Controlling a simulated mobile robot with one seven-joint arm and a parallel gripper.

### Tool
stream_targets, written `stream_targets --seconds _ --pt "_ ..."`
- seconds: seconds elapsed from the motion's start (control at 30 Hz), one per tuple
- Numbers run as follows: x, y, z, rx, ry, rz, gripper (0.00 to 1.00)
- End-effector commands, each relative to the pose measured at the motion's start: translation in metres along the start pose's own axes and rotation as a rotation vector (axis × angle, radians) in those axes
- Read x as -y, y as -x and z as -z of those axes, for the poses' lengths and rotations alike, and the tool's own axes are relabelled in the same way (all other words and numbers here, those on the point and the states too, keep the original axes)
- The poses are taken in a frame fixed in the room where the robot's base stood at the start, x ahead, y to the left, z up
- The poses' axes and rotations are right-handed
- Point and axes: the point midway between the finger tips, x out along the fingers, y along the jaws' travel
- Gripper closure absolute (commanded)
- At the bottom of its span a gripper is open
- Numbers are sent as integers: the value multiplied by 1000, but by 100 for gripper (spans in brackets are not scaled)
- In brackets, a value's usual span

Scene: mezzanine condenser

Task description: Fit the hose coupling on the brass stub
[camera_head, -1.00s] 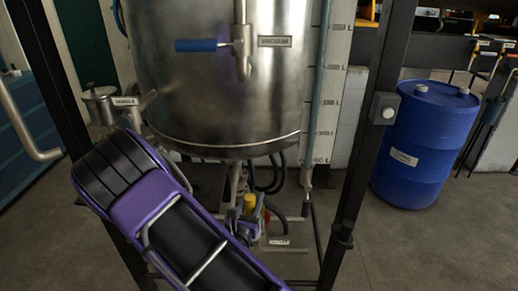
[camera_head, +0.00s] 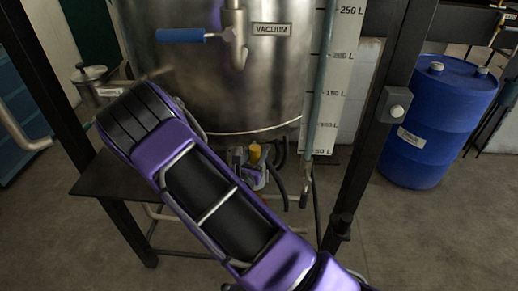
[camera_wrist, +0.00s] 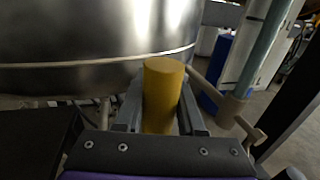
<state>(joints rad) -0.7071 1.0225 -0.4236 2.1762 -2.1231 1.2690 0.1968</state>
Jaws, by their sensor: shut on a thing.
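My gripper (camera_wrist: 160,112) is shut on a yellow cylinder in the wrist view (camera_wrist: 163,88), which looks like the hose coupling. The cylinder stands upright between the two grey fingers, its flat top level with the steel vessel's lower edge in the picture. In the head view the yellow piece (camera_head: 254,153) shows small just below the vessel, beside my purple arm, which hides part of the area. I cannot make out a brass stub in either view.
The steel vessel (camera_head: 190,80) has a blue-handled valve (camera_head: 180,36) marked VACUUM. A sight tube (camera_head: 319,90) with a litre scale is right of it. Black frame posts (camera_head: 370,130) flank it. A blue drum (camera_head: 437,120) stands right, and a dark shelf (camera_head: 105,180) lies left.

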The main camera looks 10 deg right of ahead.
Motion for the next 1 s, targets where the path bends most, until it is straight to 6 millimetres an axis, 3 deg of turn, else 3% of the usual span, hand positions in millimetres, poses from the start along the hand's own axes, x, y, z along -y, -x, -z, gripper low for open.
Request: stream_targets --seconds 0.27,0.73,1.0 --pt "0 0 7 2 -1 0 100" --pt "0 0 48 2 0 1 100" --pt "0 0 57 2 -1 1 100"
